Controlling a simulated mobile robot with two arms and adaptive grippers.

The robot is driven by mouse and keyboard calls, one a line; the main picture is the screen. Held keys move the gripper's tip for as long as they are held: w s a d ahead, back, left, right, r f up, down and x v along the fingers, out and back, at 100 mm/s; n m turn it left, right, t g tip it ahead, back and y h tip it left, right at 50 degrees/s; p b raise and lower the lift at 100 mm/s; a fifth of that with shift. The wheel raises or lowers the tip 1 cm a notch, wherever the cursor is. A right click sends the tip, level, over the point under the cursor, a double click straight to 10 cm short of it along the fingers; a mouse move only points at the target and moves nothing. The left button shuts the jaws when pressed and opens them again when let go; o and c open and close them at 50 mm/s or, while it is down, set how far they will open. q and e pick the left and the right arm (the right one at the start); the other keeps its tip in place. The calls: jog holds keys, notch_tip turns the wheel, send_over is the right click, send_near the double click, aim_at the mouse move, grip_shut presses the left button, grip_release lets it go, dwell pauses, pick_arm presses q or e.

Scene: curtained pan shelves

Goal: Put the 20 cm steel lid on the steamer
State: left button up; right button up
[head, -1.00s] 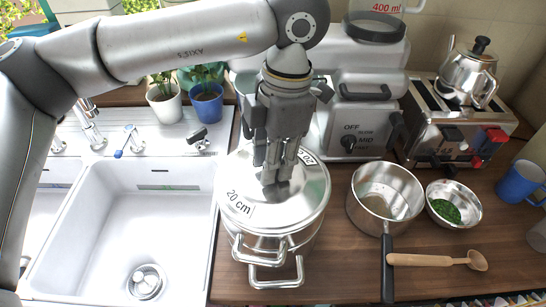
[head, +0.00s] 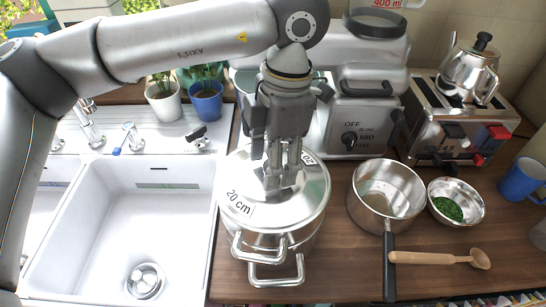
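The steel lid (head: 312,196), marked 20 cm, lies flat over the top of the steamer (head: 262,240), a steel pot with looped handles at its front. I see no gap at the near rim. My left gripper (head: 281,180) points down over the middle of the lid, its two fingers a little apart around the place of the knob. The fingers hide most of the knob, and contact with it is hard to make out. My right gripper is not in view.
A sink (head: 150,225) lies left of the steamer. A saucepan (head: 372,188), a bowl of chopped greens (head: 466,192) and a wooden spoon (head: 430,259) are to the right. A mixer (head: 372,80), a toaster (head: 440,128) and a kettle (head: 468,72) stand behind.

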pick_arm(q)
notch_tip(320, 180, up, 12)
jog(key=d, duration=0.1)
jog(key=shift+w+d, duration=0.2)
jog(key=shift+w, duration=0.1)
jog(key=shift+f, duration=0.1)
dwell(0.7)
